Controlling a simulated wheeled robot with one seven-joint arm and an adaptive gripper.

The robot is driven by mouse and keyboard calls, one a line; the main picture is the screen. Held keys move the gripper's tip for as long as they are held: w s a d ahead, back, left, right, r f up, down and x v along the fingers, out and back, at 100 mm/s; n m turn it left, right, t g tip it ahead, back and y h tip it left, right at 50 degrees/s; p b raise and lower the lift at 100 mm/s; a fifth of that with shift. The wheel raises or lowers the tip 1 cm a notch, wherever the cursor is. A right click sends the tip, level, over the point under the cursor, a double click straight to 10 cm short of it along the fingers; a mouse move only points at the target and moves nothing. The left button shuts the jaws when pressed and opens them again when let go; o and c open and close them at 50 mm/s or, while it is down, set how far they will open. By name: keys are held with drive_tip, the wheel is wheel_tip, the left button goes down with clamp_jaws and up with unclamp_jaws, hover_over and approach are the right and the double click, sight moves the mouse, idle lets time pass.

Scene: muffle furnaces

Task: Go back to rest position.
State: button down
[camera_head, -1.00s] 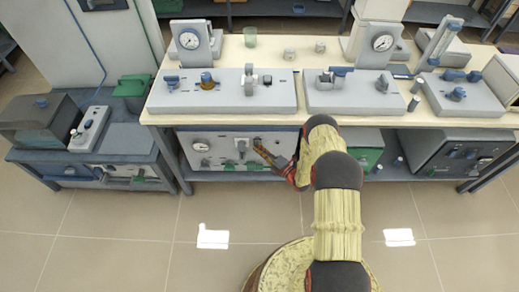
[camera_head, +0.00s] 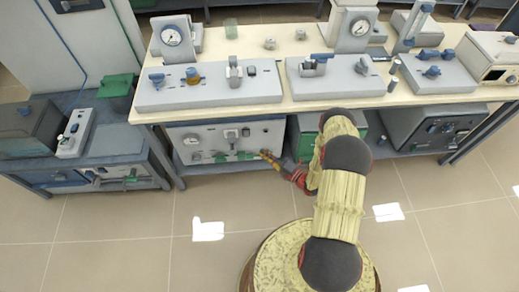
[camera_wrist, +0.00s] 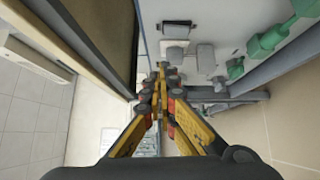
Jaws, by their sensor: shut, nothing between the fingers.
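My gripper (camera_head: 268,156) is in front of the white furnace-like unit (camera_head: 186,143) on the lower shelf, below the tabletop. It is shut and holds nothing. In the wrist view my gripper (camera_wrist: 161,72) has its yellow fingers together, pointing toward the panel of that unit, which bears green handles (camera_wrist: 265,42) and grey knobs. A gap seems to lie between the fingertips and the panel, but I cannot tell how wide it is.
A cream-topped table (camera_head: 215,114) carries grey instrument boxes and two dial gauges above my gripper. A dark lower bench (camera_head: 122,142) stands at the left. A dark box unit (camera_head: 432,130) sits under the table at the right. The tiled floor (camera_head: 110,225) in front is clear.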

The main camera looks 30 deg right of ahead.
idle(0.7)
drive_tip(key=s+a+f+n+g+y, duration=0.2)
drive_tip(key=s+a+n+g+y, duration=0.2)
drive_tip(key=s+a+n, duration=0.35)
drive_tip(key=s+a+r+n+g+y, duration=0.3)
drive_tip(key=s+a+r+n+g, duration=0.25)
drive_tip(key=r+n+g, duration=0.65)
drive_tip(key=s+d+r+n+g+h, duration=0.15)
drive_tip(key=s+r+n+h, duration=0.25)
drive_tip(key=r+n, duration=0.4)
drive_tip(key=s+d+r+n+h, duration=0.2)
drive_tip(key=s+r+n+h, duration=0.15)
drive_tip(key=r+n, duration=0.5)
drive_tip(key=s+d+r+n+g+h, duration=0.1)
drive_tip(key=s+d+r+n+h, duration=0.15)
drive_tip(key=r+n+h, duration=0.4)
drive_tip(key=s+a+r+n+t, duration=0.2)
drive_tip(key=r+n+t, duration=0.1)
drive_tip(key=r, duration=0.7)
drive_tip(key=s+a+r+n+t, duration=0.2)
drive_tip(key=a+r+n+t, duration=0.1)
drive_tip(key=r, duration=0.8)
drive_tip(key=shift+s+a+t+h, duration=0.2)
drive_tip(key=shift+t+h, duration=0.1)
drive_tip(key=shift+t, duration=0.55)
